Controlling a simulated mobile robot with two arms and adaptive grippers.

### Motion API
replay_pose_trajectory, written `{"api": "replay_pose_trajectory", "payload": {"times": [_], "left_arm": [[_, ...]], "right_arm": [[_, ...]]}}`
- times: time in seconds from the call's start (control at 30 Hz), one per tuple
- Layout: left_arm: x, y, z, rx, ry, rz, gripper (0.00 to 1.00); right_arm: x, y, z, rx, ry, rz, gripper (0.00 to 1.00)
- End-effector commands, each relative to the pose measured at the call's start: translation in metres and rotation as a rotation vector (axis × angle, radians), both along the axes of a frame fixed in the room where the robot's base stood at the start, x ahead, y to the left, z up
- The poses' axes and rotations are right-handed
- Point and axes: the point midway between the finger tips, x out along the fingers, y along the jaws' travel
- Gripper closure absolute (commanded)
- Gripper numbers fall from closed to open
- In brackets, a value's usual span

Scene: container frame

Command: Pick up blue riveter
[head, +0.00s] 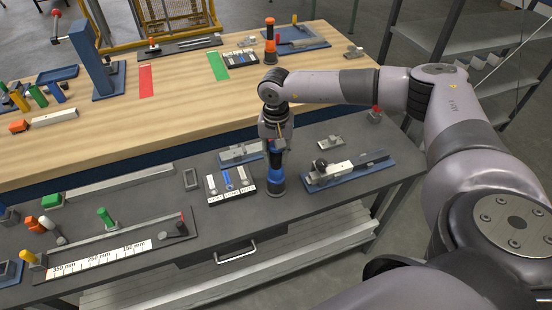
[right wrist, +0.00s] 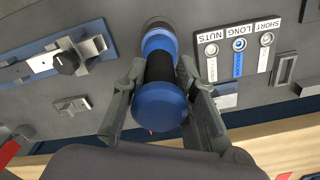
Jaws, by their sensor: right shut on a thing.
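The blue riveter (head: 275,174) stands upright on the grey front bench in the head view, with a blue body and a dark base. My right gripper (head: 274,138) is above it with its fingers around its upper part. In the right wrist view the riveter's round blue top (right wrist: 158,107) sits between the two fingers of my right gripper (right wrist: 160,95), which is shut on it. The fingers partly cover its black middle part. I cannot tell whether its base touches the bench. My left gripper is not in view.
A tray marked nuts, long and short (head: 231,184) stands just left of the riveter. A blue fixture with a black knob (head: 345,170) is close on its right. An orange riveter (head: 270,42) stands on the wooden table behind. A long ruler fixture (head: 110,255) lies at the front left.

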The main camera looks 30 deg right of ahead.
Motion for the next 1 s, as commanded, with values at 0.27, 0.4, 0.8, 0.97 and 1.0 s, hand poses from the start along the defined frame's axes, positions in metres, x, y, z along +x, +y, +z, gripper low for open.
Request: {"api": "replay_pose_trajectory", "payload": {"times": [0.27,0.4,0.8,0.97,1.0], "left_arm": [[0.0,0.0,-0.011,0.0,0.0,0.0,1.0],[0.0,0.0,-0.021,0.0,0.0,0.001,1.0],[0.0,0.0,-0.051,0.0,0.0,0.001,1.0],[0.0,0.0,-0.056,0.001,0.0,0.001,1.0],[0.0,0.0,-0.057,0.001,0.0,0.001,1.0]], "right_arm": [[0.002,0.0,0.025,0.003,-0.006,0.0,1.0],[0.002,0.001,0.052,0.004,-0.01,0.0,1.0],[0.002,0.001,0.156,0.002,-0.008,0.001,1.0],[0.001,0.001,0.183,0.001,-0.005,0.001,1.0],[0.001,0.001,0.188,0.002,-0.006,0.001,1.0]]}}
